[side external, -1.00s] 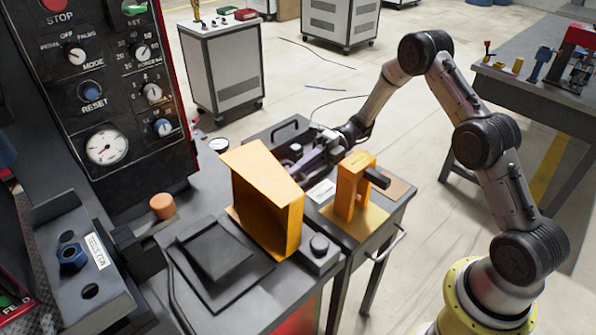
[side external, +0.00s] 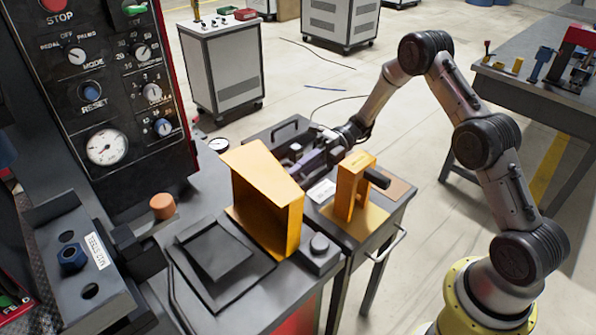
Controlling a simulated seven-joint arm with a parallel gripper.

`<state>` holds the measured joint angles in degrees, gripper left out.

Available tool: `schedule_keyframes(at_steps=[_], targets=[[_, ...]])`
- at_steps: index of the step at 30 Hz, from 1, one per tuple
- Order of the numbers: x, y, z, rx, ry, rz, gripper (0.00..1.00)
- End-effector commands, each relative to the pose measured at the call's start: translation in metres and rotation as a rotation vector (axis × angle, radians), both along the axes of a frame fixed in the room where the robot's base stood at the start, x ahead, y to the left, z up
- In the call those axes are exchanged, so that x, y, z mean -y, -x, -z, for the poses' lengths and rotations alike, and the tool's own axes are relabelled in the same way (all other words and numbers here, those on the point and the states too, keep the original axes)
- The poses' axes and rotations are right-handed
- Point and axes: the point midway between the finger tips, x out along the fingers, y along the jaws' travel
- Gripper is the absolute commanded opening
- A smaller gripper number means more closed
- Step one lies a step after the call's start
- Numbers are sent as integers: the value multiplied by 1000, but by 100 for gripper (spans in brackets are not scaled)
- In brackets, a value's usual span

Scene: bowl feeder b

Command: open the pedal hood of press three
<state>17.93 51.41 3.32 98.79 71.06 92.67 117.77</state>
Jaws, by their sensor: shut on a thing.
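The pedal hood (side external: 262,190) is a yellow-orange sheet-metal box on the grey bench. My gripper (side external: 297,160) reaches in from the back right, low behind the hood's upper right edge. Its jaws are shut on the hood, though the contact is partly hidden by the hood. A black plate (side external: 217,248) on a dark square pad lies left of the hood. The press control panel (side external: 105,85), with knobs and a gauge, stands at the back left.
A yellow bracket (side external: 346,190) with a black handle stands close to the right of the hood. An orange button (side external: 163,206) is to the left. Open floor lies beyond the bench.

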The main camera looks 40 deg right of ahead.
Motion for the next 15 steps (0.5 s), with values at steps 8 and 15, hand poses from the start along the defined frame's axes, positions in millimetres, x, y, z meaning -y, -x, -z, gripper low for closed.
schedule_keyframes(at_steps=[8,15], targets=[[1,0,0,0,1,0,0],[-11,0,-11,5,74,-3,0]])
